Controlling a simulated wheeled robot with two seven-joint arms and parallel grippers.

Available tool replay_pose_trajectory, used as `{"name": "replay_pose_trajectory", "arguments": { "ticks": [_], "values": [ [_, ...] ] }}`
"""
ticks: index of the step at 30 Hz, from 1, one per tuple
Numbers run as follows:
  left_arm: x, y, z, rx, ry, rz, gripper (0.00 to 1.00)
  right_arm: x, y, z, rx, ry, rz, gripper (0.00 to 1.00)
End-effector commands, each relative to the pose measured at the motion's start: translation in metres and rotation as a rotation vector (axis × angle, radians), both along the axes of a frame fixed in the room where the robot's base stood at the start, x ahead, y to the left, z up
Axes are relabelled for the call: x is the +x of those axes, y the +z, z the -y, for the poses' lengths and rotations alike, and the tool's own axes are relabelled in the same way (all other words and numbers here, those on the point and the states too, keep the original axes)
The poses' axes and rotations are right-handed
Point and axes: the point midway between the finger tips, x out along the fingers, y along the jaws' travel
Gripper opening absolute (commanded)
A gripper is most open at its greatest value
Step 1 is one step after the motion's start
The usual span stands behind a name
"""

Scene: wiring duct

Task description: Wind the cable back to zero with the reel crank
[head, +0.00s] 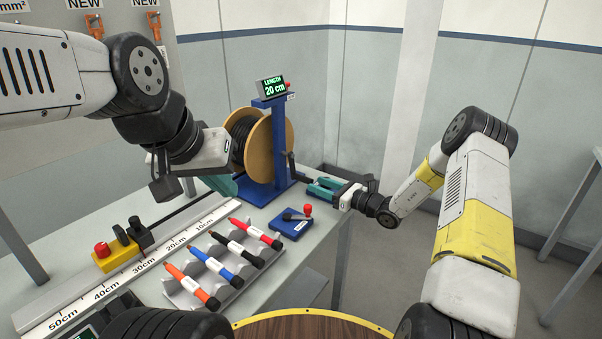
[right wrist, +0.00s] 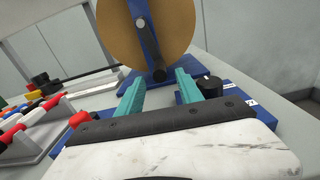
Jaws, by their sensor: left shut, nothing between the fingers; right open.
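The cable reel (head: 262,155) has tan round flanges with black cable (head: 240,130) between them, on a blue stand (head: 277,140). Its display (head: 272,87) reads LENGTH 20 cm. The black crank (head: 291,164) is on the reel's right side; in the right wrist view the crank arm (right wrist: 148,45) hangs down with its handle (right wrist: 158,76) at the lower end. My right gripper (head: 318,187) is open, and the handle shows between its teal fingertips (right wrist: 160,79), not gripped. My left gripper (head: 222,186) is shut and empty left of the reel, its fingertips partly hidden.
A ruler strip (head: 130,262) runs along the bench. A grey rack with several marker pens (head: 240,252) lies in front. A blue block with a red-knobbed lever (head: 291,224) stands near the bench's right edge. A yellow box with a red button (head: 103,252) is at left.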

Motion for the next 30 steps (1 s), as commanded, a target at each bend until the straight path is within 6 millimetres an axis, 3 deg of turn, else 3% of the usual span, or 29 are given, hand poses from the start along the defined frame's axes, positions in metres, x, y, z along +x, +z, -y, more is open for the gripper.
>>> {"name": "replay_pose_trajectory", "arguments": {
  "ticks": [15, 26, 27, 30],
  "values": [
    [0.0, 0.0, 0.0, 0.0, 0.0, 0.0, 0.0, 0.038, 0.0, -0.058, 0.0, 0.002, 0.0, 0.43],
    [0.0, 0.0, 0.0, 0.0, 0.0, 0.0, 0.0, 0.043, 0.0, -0.065, 0.0, 0.001, 0.0, 0.43],
    [0.0, 0.0, 0.0, 0.0, 0.0, 0.0, 0.0, 0.043, 0.0, -0.065, 0.0, 0.001, 0.0, 0.41],
    [0.0, 0.0, 0.0, 0.0, 0.0, 0.0, 0.0, 0.043, 0.0, -0.065, 0.0, 0.001, 0.0, 0.22]
  ]
}}
